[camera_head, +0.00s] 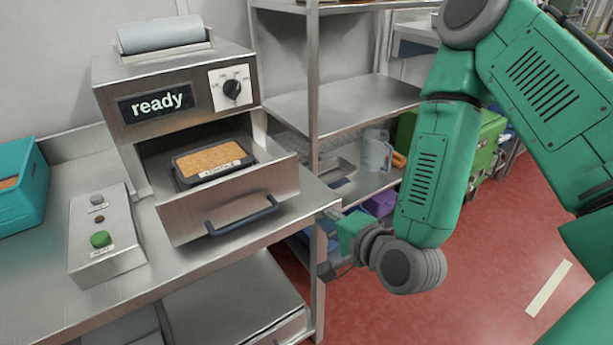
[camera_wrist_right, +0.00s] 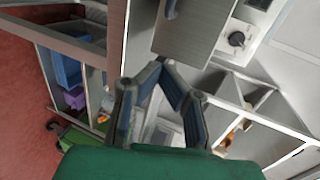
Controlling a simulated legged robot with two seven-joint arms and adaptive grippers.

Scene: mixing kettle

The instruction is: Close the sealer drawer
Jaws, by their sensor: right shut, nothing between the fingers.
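The sealer (camera_head: 180,85) is a steel box on the counter, with a lit "ready" display. Its drawer (camera_head: 230,205) is pulled out and open, with a dark blue bar handle (camera_head: 242,216) on its front. In the drawer sits a black tray of orange-brown food (camera_head: 212,160). My right gripper (camera_head: 330,213) is shut and empty, to the right of the drawer front and apart from the handle in the head view. In the right wrist view its fingers (camera_wrist_right: 165,72) meet below the drawer front (camera_wrist_right: 195,28). My left gripper is not in view.
A control box (camera_head: 103,237) with a green button stands on the counter left of the drawer. A teal bin (camera_head: 22,190) is at the far left. A metal shelf rack (camera_head: 340,105) stands right of the sealer, close to my right gripper. Red floor is clear at the right.

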